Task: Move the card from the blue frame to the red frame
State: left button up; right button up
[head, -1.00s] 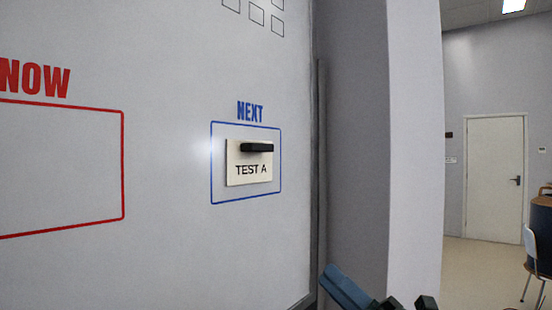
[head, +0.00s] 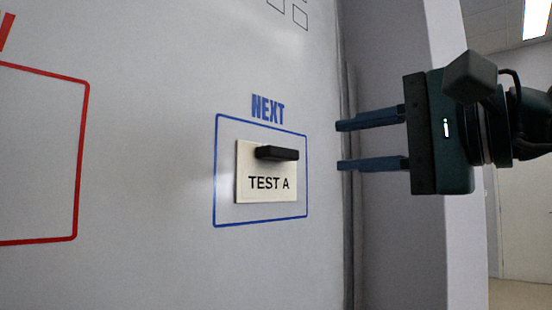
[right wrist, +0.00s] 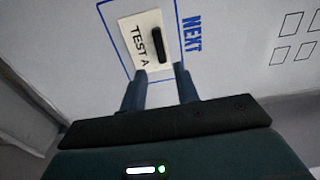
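A white card (head: 254,190) marked "TEST A", with a black bar-shaped handle (head: 277,153) near its top, is on the white board inside the blue frame (head: 217,160) under "NEXT". The red frame (head: 79,165) is at the left, partly cut off, and its visible part is empty. My right gripper (head: 340,145) is to the right of the blue frame, its two blue fingers apart with nothing between them. In the right wrist view the card (right wrist: 138,53) and handle (right wrist: 156,45) lie just beyond the fingertips (right wrist: 160,68). My left gripper is not in view.
The white board (head: 150,110) fills the left side. Its right edge (head: 347,230) meets a grey wall column (head: 400,250). Small black squares (head: 300,17) are drawn at the top. The board between the two frames is clear.

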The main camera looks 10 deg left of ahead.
aim_at(286, 152)
jog(key=p+x, duration=0.2)
jog(key=x, duration=0.7)
jog(key=shift+w+a, duration=0.1)
jog(key=shift+a, duration=0.05)
grip_shut()
dwell(0.5)
